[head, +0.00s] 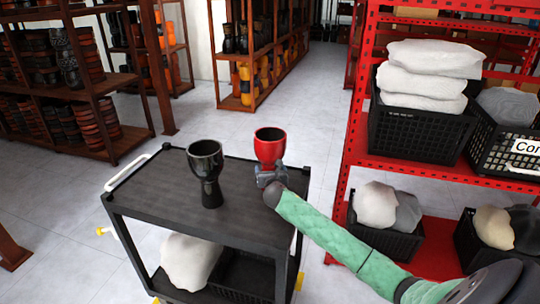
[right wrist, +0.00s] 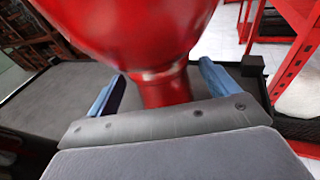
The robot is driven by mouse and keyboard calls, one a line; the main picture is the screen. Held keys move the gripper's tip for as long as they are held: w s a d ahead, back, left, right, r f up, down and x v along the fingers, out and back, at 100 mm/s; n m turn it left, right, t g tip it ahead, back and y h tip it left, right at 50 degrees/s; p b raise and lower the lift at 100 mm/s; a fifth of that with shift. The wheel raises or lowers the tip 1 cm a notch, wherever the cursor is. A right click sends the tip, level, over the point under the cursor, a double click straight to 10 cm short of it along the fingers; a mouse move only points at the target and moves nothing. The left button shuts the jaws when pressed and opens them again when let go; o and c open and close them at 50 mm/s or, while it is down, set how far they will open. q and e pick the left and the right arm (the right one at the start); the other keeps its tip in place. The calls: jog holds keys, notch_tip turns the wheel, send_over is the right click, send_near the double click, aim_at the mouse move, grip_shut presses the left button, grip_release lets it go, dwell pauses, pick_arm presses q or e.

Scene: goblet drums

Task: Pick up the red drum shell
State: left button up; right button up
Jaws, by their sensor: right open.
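The red drum shell (head: 270,146) stands upright on the right part of the dark cart top (head: 170,187). In the right wrist view its red bowl (right wrist: 130,30) fills the upper middle, with the narrow waist below it. My right gripper (head: 270,175) is at the drum's lower part. Its two blue fingers (right wrist: 155,88) lie on either side of the waist, with a gap visible at each side, so it is open around the waist. The drum's base is hidden behind the gripper. My left gripper is not in view.
A black goblet drum (head: 207,175) stands on the cart left of the red one. A red shelf rack (head: 352,150) with black crates (head: 420,125) and white bags is close on the right. Wooden shelves with drums stand behind. The cart's front-left top is clear.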

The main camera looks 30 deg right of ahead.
jog(key=c, duration=1.5)
